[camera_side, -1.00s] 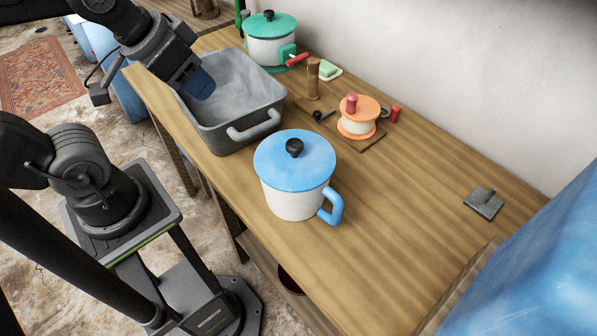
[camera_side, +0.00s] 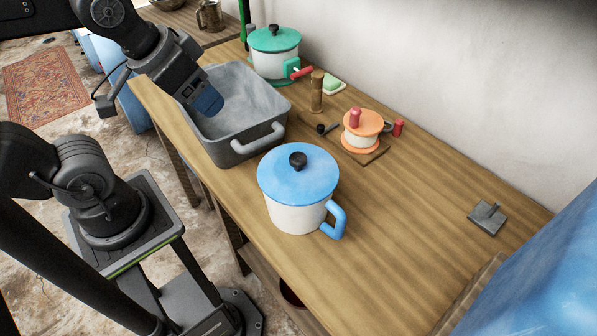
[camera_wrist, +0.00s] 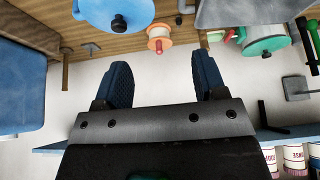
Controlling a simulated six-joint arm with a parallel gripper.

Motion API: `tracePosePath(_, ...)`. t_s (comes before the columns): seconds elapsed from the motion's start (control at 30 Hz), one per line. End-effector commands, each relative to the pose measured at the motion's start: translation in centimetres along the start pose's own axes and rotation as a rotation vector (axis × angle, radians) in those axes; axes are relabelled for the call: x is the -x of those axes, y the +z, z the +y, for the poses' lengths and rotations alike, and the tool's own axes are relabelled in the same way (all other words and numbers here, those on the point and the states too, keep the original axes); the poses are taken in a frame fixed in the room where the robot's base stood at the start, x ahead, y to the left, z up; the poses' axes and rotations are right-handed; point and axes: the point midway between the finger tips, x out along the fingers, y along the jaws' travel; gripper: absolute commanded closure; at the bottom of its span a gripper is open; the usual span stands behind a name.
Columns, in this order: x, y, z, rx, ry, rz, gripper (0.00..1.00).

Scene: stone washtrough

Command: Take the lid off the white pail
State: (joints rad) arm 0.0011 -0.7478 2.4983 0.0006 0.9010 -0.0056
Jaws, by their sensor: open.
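The white pail (camera_side: 296,217) stands upright on the wooden bench, with a blue handle at its right. Its blue lid (camera_side: 290,180) sits on top and carries a black knob (camera_side: 298,160). The lid also shows at the upper left in the wrist view (camera_wrist: 104,10), with its knob (camera_wrist: 119,23) toward the camera. My gripper (camera_side: 208,102) is above the grey basin, left of and higher than the pail. In the wrist view its two blue fingers (camera_wrist: 160,84) are spread apart with nothing between them. The inside of the pail is hidden by the lid.
The grey basin (camera_side: 262,143) stands beside the pail. Behind are a green-lidded pot (camera_side: 274,62), a wooden peg (camera_side: 317,90), soap on a dish (camera_side: 333,85) and an orange-rimmed spool (camera_side: 363,129). A grey metal plate (camera_side: 487,218) lies at right. The bench right of the pail is mostly clear.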

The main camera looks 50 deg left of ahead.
Motion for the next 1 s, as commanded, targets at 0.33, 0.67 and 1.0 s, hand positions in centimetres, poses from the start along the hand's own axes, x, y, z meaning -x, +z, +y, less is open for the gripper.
tracePosePath(0.33,-1.5,-4.7,4.0,0.343,-0.038,-0.196,0.35)
tracePosePath(0.67,-5.4,-8.0,10.3,0.728,-0.229,-0.316,0.35)
tracePosePath(1.0,-8.9,-7.0,10.8,0.797,-0.272,-0.323,0.35)
